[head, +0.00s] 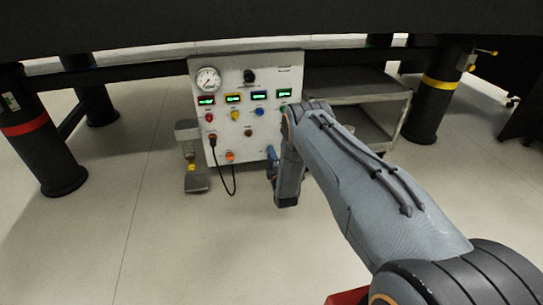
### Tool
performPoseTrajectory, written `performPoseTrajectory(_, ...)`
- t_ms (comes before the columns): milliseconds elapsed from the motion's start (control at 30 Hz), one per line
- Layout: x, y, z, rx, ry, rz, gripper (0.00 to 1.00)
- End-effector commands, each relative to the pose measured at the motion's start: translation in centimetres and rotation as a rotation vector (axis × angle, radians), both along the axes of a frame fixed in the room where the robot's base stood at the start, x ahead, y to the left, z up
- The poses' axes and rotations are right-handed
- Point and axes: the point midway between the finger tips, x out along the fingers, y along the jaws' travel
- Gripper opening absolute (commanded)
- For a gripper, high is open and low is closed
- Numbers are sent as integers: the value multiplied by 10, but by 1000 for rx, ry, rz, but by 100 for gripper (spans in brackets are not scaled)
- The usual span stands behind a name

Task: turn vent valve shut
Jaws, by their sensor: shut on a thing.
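A white control panel (247,108) stands under the dark bench. A small blue handle (271,153), which looks like the vent valve, shows at the panel's lower right. My gripper (272,168) is at this handle, low in front of the panel, and mostly hidden behind my own arm's wrist. It appears shut on the blue handle. The contact and the handle's exact angle are too small and too covered to make out.
The panel carries a round gauge (207,79), several lit displays and coloured knobs. A black cable (233,182) hangs in a loop below it. A grey pedal-like stand (193,160) is left of it, and a grey cart (365,100) right. Open floor lies in front.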

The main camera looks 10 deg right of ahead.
Motion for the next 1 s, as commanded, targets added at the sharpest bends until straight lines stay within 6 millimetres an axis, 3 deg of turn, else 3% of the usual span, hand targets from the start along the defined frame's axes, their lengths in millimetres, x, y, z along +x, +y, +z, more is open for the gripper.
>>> performPoseTrajectory(533, -1, 0, -1, -24, 3, 0, 4)
performPoseTrajectory(567, -1, 0, -1, -24, 3, 0, 30)
performPoseTrajectory(667, -1, 0, -1, -24, 2, 0, 45)
performPoseTrajectory(1000, -3, 0, 0, -24, 2, 0, 45)
